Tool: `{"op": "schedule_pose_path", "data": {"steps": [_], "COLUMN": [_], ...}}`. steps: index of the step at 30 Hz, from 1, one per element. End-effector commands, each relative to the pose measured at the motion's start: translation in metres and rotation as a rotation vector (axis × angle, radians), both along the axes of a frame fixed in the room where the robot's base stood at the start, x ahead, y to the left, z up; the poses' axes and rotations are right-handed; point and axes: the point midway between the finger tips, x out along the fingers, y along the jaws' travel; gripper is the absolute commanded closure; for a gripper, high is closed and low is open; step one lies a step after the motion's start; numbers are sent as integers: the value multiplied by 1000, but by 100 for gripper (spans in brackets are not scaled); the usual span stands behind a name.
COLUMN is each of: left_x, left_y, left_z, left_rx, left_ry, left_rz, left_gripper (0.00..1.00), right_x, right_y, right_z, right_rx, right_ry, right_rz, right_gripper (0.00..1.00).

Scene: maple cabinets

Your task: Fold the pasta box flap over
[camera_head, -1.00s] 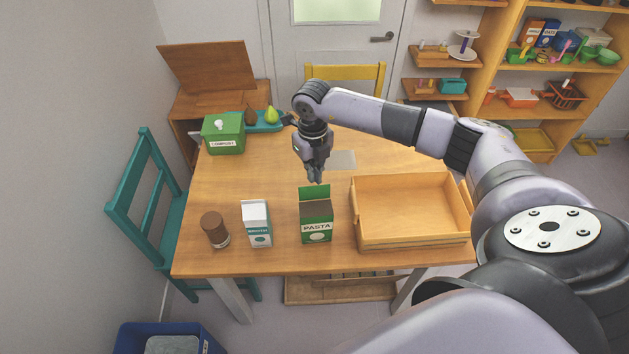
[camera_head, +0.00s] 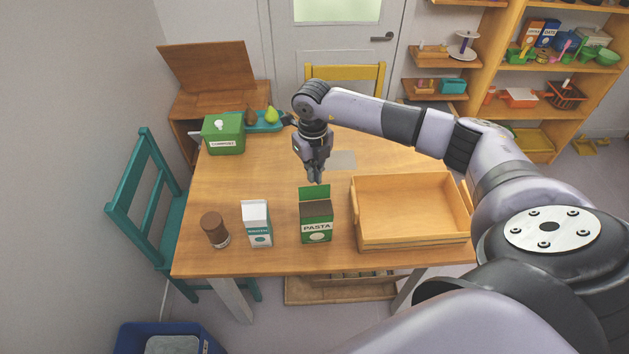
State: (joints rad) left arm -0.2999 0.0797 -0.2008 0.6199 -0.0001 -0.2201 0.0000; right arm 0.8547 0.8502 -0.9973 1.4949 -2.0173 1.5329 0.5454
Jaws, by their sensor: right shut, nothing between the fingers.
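The green pasta box (camera_head: 316,227) stands upright on the wooden table, near its front edge. Its green flap (camera_head: 314,194) stands up along the back edge of the box top. The brown top of the box shows in front of the flap. My right gripper (camera_head: 315,179) points down just behind and above the flap. Its fingers are together with nothing between them. I cannot tell whether the fingertips touch the flap. My left gripper is not in view.
A white carton (camera_head: 257,224) and a brown-lidded jar (camera_head: 215,230) stand left of the box. A wooden tray (camera_head: 411,242) lies close on its right. A green compost bin (camera_head: 223,134) and a teal tray with pears (camera_head: 262,128) are at the back left. The table's middle left is clear.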

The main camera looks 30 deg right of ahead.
Motion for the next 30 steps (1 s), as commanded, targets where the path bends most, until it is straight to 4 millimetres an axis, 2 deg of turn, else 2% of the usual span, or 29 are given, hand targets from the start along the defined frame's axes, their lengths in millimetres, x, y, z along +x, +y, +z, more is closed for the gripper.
{"op": "schedule_pose_path", "data": {"steps": [8,30], "left_x": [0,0], "left_y": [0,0], "left_z": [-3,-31], "left_rx": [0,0], "left_ry": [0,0], "left_rz": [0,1], "left_gripper": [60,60], "right_x": [0,0], "right_y": [0,0], "right_z": [-4,-37], "right_rx": [0,0], "right_ry": [0,0], "right_rz": [0,0], "right_gripper": [100,100]}}
